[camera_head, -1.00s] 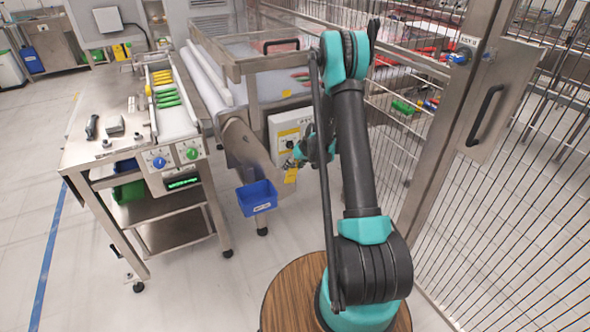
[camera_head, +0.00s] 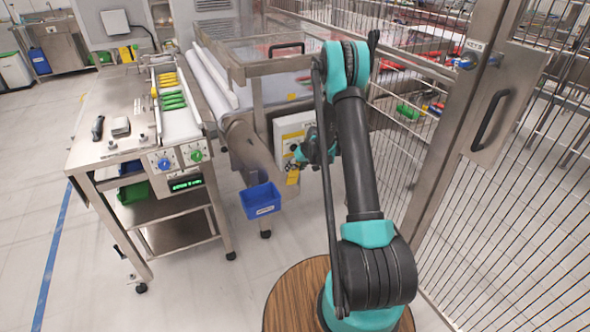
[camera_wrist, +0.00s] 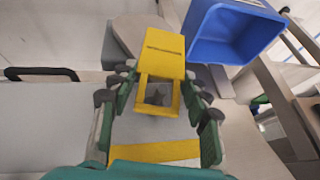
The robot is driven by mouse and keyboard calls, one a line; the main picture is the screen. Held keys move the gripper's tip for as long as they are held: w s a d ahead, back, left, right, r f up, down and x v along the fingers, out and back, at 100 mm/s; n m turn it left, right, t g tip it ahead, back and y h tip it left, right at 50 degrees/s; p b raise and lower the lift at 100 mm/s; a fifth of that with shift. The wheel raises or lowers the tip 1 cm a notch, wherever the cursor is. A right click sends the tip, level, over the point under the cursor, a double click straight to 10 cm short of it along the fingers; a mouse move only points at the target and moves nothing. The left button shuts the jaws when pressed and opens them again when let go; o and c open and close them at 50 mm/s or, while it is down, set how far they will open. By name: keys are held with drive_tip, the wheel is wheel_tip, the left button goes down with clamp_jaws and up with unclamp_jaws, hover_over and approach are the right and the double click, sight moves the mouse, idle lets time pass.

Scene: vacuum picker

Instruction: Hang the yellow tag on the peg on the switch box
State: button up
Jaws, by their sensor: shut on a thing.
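The yellow tag (camera_wrist: 163,52) is a flat plate with an open square loop at one end. In the wrist view it sits between the fingers of my gripper (camera_wrist: 157,85), which is shut on it. A dark star-shaped part shows through the loop; I cannot tell whether the loop touches or encircles the peg. The switch box (camera_head: 284,138) is pale with a yellow band, and its face lies behind the tag in the wrist view (camera_wrist: 150,128).
A blue bin (camera_head: 260,201) hangs close below and left of the switch box; it also shows in the wrist view (camera_wrist: 232,37). A steel conveyor table (camera_head: 108,150) stands left. A wire fence (camera_head: 400,150) with a steel post (camera_head: 452,130) stands right.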

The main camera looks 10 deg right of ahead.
drive_tip(key=o, duration=1.2)
drive_tip(key=shift+c, duration=0.2)
drive_tip(key=v, duration=1.2)
drive_tip(key=s+r+m+h, duration=0.1)
drive_tip(key=s+r, duration=0.4)
drive_tip(key=s, duration=0.4)
drive_tip(key=s+r+h, duration=0.1)
drive_tip(key=s+r, duration=0.4)
drive_tip(key=s, duration=0.4)
drive_tip(key=s+d+m+h, duration=0.1)
drive_tip(key=s+m, duration=0.1)
drive_tip(key=s, duration=1.9)
drive_tip(key=shift+d+f+h, duration=0.25)
drive_tip(key=shift+f+h, duration=0.05)
drive_tip(key=shift+f, duration=0.1)
drive_tip(key=shift+w, duration=0.1)
